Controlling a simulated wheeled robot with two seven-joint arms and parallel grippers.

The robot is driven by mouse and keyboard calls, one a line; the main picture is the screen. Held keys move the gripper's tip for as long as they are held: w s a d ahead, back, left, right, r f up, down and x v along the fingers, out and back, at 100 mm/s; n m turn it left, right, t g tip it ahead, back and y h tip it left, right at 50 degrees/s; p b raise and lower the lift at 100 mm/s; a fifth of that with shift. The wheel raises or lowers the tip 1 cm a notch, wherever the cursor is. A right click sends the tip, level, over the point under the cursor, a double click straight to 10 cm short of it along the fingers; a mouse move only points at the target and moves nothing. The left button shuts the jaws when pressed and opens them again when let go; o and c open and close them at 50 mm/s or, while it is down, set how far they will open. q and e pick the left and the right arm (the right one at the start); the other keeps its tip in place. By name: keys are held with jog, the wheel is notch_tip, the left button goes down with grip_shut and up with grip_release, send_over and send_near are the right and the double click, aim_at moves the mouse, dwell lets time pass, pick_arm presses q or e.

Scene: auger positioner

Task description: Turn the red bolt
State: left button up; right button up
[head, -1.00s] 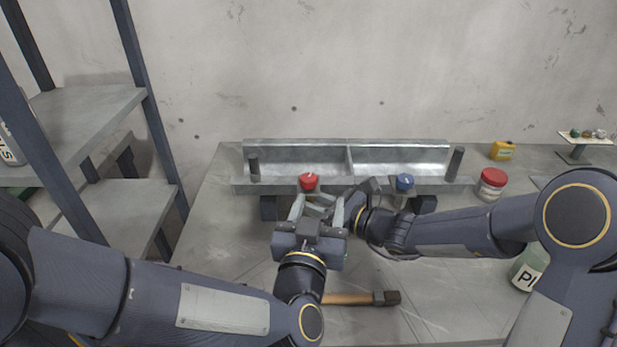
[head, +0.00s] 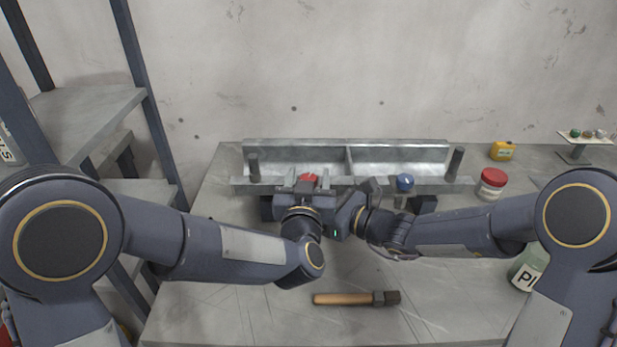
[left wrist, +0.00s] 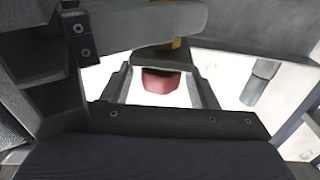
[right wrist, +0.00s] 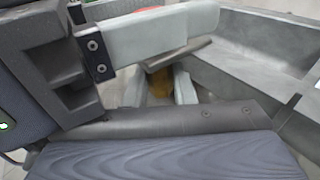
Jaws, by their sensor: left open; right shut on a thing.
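The red bolt (head: 308,179) stands at the front rail of the grey metal trough (head: 400,155). My left gripper (head: 304,188) is open at the bolt and partly covers it in the head view. In the left wrist view the bolt's red head (left wrist: 158,82) shows between the two open fingers, with a gap on each side. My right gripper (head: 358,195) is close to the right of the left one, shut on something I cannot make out. In the right wrist view a yellowish part (right wrist: 182,84) shows near its fingers, and a little red (right wrist: 166,50) shows behind.
A blue bolt (head: 404,182) stands just right of my right gripper. A red-lidded jar (head: 492,184) and a yellow can (head: 502,151) stand at the right. A shelf rack (head: 85,115) is at the left.

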pick_arm(q)
jog(key=shift+w, duration=0.1)
jog(key=c, duration=1)
jog(key=shift+o, duration=0.2)
jog(key=shift+h, duration=0.3)
jog(key=m+h, duration=0.1)
jog(key=m+g+h, duration=0.1)
jog(key=h, duration=0.1)
jog(key=shift+a+r+m+h, duration=0.15)
jog(key=shift+m+h, duration=0.15)
jog(key=shift+m, duration=0.1)
jog(key=m+g+h, duration=0.1)
jog(key=m+h, duration=0.1)
jog(key=h, duration=0.1)
jog(key=m+g+h, duration=0.2)
jog(key=h, duration=0.1)
jog(key=shift+w, duration=0.15)
jog(key=shift+r+m+g+h, duration=0.1)
jog(key=shift+m+g+h, duration=2.45)
jog(key=shift+g, duration=0.75)
jog(key=shift+m, duration=0.25)
